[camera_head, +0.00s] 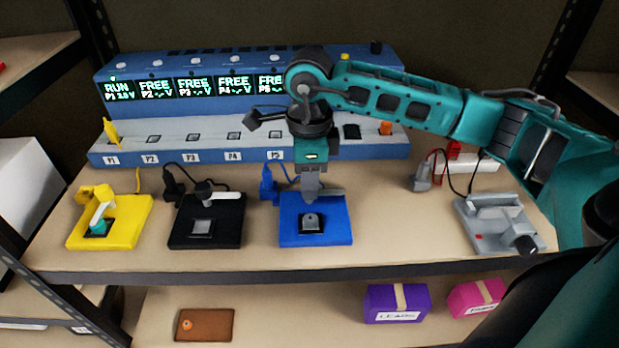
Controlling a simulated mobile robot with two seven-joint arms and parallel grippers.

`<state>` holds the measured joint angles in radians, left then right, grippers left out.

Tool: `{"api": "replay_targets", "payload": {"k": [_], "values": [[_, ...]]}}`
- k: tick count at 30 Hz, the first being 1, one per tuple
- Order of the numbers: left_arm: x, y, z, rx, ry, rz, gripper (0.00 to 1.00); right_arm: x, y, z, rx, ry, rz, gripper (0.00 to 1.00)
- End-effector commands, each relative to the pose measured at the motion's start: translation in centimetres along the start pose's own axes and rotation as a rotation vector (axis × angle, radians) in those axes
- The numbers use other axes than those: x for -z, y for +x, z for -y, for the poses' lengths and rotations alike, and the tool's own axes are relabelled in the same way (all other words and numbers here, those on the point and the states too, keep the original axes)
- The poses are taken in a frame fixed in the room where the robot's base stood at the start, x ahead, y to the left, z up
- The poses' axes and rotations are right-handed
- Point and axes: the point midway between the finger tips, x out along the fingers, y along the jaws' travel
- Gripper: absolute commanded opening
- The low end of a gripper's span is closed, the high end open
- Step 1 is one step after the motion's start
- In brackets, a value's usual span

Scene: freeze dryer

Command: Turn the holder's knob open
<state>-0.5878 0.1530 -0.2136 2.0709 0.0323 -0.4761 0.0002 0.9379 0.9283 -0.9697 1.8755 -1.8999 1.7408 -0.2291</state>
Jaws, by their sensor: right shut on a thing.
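The blue holder (289,234) lies on the bench, with a dark square and a small grey piece (311,220) on its top. My right gripper (311,191) points straight down at the back of the blue holder. It is shut on the holder's knob, which the fingers mostly hide. A grey bar shows beside the fingertips. A yellow holder (136,222) and a black holder (229,231) lie to the left, each with its own clamp part. My left gripper is not in view.
A blue station (180,130) with screens and numbered slots stands behind the holders, partly covered by my right arm. Cables and plugs lie between them. A brown board (204,325) and purple (397,304) and pink (476,299) boxes sit on the shelf below.

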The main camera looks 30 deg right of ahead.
Motion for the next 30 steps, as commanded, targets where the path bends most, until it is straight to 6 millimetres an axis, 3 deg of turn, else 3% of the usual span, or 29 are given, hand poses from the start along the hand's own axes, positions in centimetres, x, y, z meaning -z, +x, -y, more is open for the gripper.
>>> {"api": "replay_targets", "payload": {"k": [8, 9, 17, 25, 30], "values": [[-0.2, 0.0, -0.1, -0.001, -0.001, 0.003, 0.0, -0.1, -0.1, 0.0, 0.001, -0.004, 0.004, 0.0], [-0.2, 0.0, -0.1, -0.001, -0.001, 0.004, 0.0, -0.1, -0.1, 0.0, 0.001, -0.003, 0.004, 0.31], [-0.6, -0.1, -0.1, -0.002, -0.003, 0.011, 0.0, -0.1, 0.0, 0.0, 0.0, -0.002, 0.002, 0.56], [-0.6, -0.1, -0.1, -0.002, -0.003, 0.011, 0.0, 0.0, -0.2, 0.0, 0.001, 0.0, 0.001, 0.56], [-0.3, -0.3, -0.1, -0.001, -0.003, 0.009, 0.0, -0.1, -2.3, 0.1, 0.003, 0.0, 0.003, 0.56]]}}
